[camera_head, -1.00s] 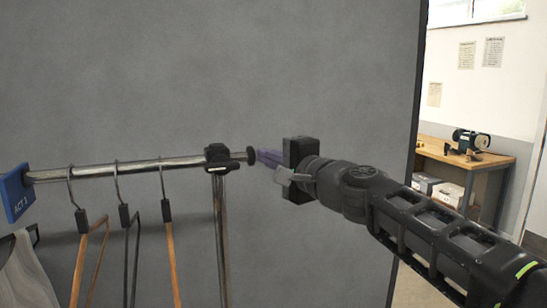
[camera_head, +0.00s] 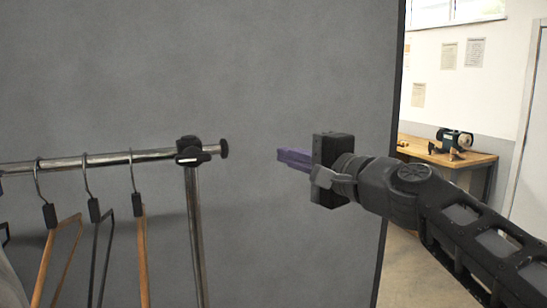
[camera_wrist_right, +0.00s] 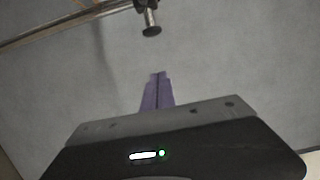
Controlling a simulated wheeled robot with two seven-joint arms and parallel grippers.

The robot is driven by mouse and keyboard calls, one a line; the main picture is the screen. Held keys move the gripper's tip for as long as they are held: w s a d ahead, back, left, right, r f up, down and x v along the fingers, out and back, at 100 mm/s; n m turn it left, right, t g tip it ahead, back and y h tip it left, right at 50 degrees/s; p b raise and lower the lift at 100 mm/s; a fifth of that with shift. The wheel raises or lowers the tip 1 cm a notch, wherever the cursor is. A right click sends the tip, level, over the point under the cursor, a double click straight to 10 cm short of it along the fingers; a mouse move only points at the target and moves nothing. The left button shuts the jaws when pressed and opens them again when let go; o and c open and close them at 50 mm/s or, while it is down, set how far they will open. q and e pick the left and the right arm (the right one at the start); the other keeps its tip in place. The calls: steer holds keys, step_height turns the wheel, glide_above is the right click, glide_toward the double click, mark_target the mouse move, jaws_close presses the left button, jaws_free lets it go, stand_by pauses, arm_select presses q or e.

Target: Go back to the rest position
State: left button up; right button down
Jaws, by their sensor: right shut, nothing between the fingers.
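My right gripper (camera_head: 282,157) reaches in from the right of the head view, its purple fingers together and empty. It points left toward the clothes rail (camera_head: 120,158) and is apart from the rail's end cap. In the right wrist view, the closed fingers (camera_wrist_right: 157,76) point at the rail's dark end cap (camera_wrist_right: 152,31), with a gap between.
Several hangers, including a wooden one (camera_head: 142,245), hang on the rail at the left. A metal post (camera_head: 196,240) holds the rail up. A grey panel (camera_head: 270,60) stands behind. A workbench (camera_head: 440,156) with a machine is at the far right.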

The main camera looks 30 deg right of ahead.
steer(key=shift+s, duration=0.5)
